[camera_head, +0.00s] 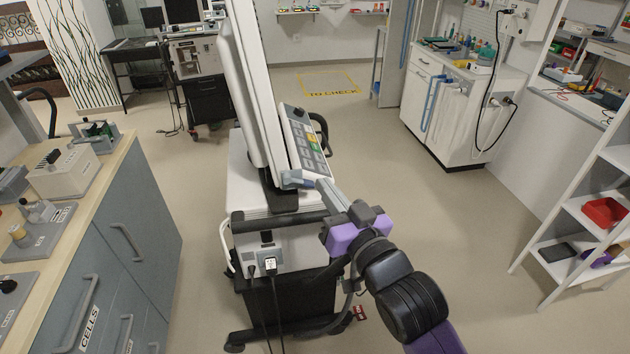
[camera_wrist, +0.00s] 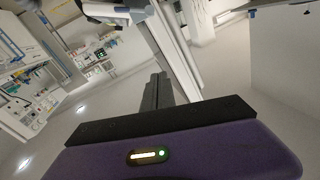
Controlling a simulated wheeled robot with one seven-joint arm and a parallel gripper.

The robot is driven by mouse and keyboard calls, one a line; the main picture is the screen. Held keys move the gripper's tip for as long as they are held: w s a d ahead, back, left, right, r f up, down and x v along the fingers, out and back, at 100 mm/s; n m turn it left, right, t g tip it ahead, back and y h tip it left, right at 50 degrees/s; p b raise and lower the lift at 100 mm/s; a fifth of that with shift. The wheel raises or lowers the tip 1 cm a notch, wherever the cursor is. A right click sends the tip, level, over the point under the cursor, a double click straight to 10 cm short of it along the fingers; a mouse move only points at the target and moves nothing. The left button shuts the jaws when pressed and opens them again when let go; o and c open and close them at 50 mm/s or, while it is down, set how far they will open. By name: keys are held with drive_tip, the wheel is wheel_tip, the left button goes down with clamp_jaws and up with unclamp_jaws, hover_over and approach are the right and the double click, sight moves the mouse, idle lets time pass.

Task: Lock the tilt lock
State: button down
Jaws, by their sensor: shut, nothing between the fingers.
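The ventilator's white screen unit (camera_head: 250,90) stands tilted on its cart, seen nearly edge-on in the head view. A blue-grey part (camera_head: 292,179) sits at its lower edge, below the keypad; it may be the tilt lock, but I cannot tell its setting. My gripper (camera_head: 322,186) is shut and empty, with its grey fingertips close to the right of that part. I cannot tell whether they touch. In the wrist view my shut fingers (camera_wrist: 158,80) point towards a long pale edge, with a small blue part (camera_wrist: 137,4) at the top.
The cart (camera_head: 262,180) with a black handle bar and cables stands below the screen. A grey drawer cabinet (camera_head: 135,235) is at left, and a white shelf rack (camera_head: 570,205) is at right. The floor between the cart and the rack is clear.

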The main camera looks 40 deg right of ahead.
sight(301, 182)
drive_tip(key=w+d+f+m+g+p, duration=0.1)
drive_tip(key=w+d+f, duration=0.1)
drive_tip(key=w+f, duration=0.1)
drive_tip(key=w+d+f+m+g+p, duration=0.1)
drive_tip(key=w+d+f+m, duration=0.1)
drive_tip(key=w+d+f, duration=0.1)
drive_tip(key=w+d+f+m+g+p, duration=0.1)
drive_tip(key=w+d+f, duration=0.2)
drive_tip(key=w, duration=0.2)
drive_tip(key=shift+w+d+f+m+g+h, duration=0.15)
drive_tip(key=shift+w+f+m+g+h, duration=0.15)
drive_tip(key=shift+f+g+h, duration=0.1)
idle(0.3)
